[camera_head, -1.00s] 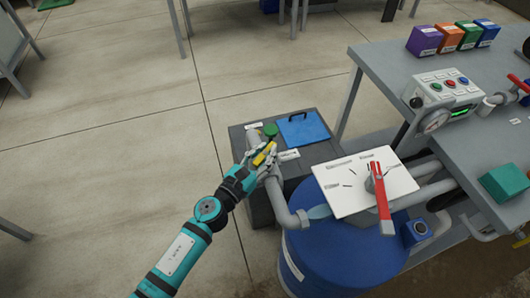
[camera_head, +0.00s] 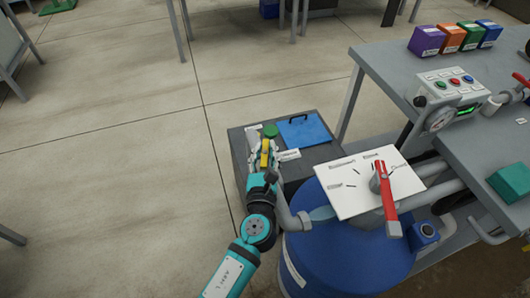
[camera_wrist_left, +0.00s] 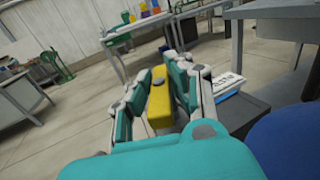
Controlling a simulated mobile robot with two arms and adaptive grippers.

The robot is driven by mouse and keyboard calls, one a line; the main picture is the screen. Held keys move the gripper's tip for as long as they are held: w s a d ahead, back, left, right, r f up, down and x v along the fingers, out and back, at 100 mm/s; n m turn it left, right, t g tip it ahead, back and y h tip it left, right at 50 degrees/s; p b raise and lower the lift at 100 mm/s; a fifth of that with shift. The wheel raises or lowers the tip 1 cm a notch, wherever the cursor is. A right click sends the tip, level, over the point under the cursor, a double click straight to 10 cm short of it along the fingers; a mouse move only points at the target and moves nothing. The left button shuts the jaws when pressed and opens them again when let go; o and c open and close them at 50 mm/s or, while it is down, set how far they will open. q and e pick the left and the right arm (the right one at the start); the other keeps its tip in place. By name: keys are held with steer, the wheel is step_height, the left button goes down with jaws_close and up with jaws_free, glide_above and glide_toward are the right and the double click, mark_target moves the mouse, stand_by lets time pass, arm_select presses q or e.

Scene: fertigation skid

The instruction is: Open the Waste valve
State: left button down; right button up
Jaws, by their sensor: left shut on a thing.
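A yellow valve handle (camera_head: 265,155) stands over the grey pipe at the left of the blue barrel. My left gripper (camera_head: 263,147) is shut on this handle, which points nearly up and down in the head view. In the left wrist view the yellow handle (camera_wrist_left: 159,105) lies between the two finger pads of my left gripper (camera_wrist_left: 167,80). My fingers and wrist hide most of the valve body. A small white label (camera_head: 288,155) is beside it, too small to read. My right gripper is not in view.
A dark grey box (camera_head: 325,152) carries a blue lid (camera_head: 303,129) with a black handle. A blue barrel (camera_head: 340,255) stands below a white dial plate (camera_head: 353,200) with a red lever (camera_head: 386,205). A green round cap (camera_head: 270,131) is just behind the yellow handle.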

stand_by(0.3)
arm_select(q)
steer(key=c, duration=1.2)
jaws_free()
steer(key=shift+c, duration=0.2)
steer(key=shift+s, duration=0.1)
steer(key=s, duration=1.1)
steer(key=shift+s+a, duration=0.35)
steer(key=shift+s, duration=0.05)
